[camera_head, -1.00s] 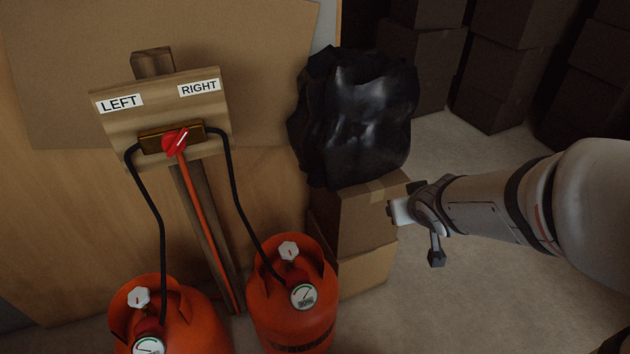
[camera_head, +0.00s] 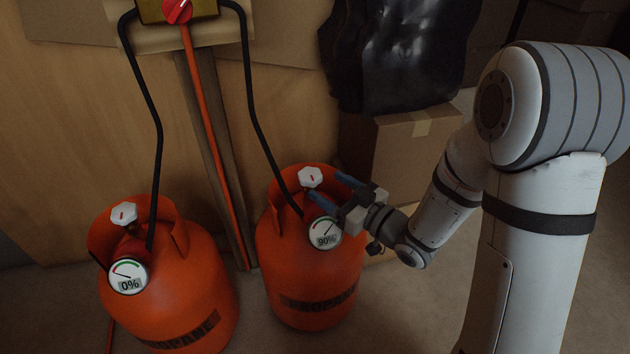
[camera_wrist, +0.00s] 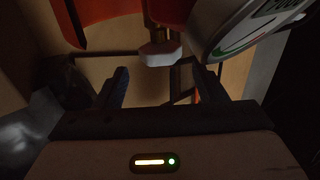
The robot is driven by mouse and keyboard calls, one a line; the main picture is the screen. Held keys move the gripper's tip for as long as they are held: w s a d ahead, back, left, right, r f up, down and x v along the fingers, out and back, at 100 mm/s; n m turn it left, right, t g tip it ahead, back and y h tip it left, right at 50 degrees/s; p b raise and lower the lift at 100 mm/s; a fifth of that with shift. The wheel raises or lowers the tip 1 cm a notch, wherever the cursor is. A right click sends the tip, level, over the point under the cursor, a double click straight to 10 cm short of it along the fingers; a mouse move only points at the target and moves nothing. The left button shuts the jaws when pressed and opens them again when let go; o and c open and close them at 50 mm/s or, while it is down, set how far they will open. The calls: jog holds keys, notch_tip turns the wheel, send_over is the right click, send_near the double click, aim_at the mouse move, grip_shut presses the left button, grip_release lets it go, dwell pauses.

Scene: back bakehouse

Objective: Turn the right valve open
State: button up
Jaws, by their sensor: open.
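The right propane cylinder (camera_head: 290,262) is orange and stands upright on the floor. Its white valve knob (camera_head: 311,177) has a red mark and sits inside the collar. In the wrist view the knob (camera_wrist: 160,53) lies ahead of the fingers, roughly between them. My gripper (camera_head: 324,185) is open and empty, its blue-tipped fingers close to the right side of the knob; I cannot tell whether they touch it. The right gauge (camera_head: 325,233) reads 90%; it also shows at the upper right of the wrist view (camera_wrist: 238,30).
The left cylinder (camera_head: 170,290) has its own white knob (camera_head: 124,214) and a gauge (camera_head: 128,276) reading 0%. Black hoses run up to the red changeover knob (camera_head: 178,10). A cardboard box (camera_head: 390,155) under a black bag (camera_head: 395,50) stands behind my arm.

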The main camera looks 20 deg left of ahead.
aim_at(319, 180)
jog(key=b+x, duration=0.1)
jog(key=x, duration=0.6)
jog(key=shift+r+b, duration=0.1)
jog(key=shift+b, duration=0.3)
jog(key=shift+c, duration=0.3)
